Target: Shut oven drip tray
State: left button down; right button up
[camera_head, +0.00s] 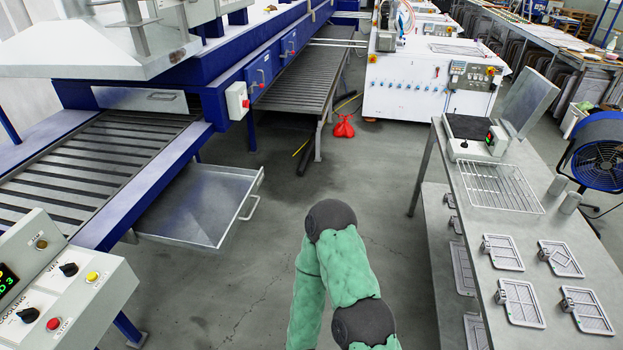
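The oven drip tray (195,205) is a shallow grey metal tray at the left. It is pulled out from under the blue-framed conveyor oven (165,165) and sticks out over the floor. Its bar handle (250,208) is on the right-hand side, facing the aisle. Part of the tray is hidden under the oven frame. One of my arms, in green padding with dark joints, shows at the bottom centre, to the right of the tray and apart from it. Neither gripper is in view.
A control box (62,290) with knobs and buttons stands at the lower left. A steel table (530,235) with a scale (470,135), wire rack and several small plates runs along the right. A red bag (344,126) lies on the floor beyond. The aisle floor between is clear.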

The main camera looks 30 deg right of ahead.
aim_at(201, 209)
jog(key=i+l+z, duration=0.2)
jog(key=z, duration=0.25)
jog(key=i+z, duration=0.3)
jog(key=z, duration=0.15)
jog(key=i+l+z, duration=0.1)
jog(key=i+z, duration=0.15)
jog(key=z, duration=0.15)
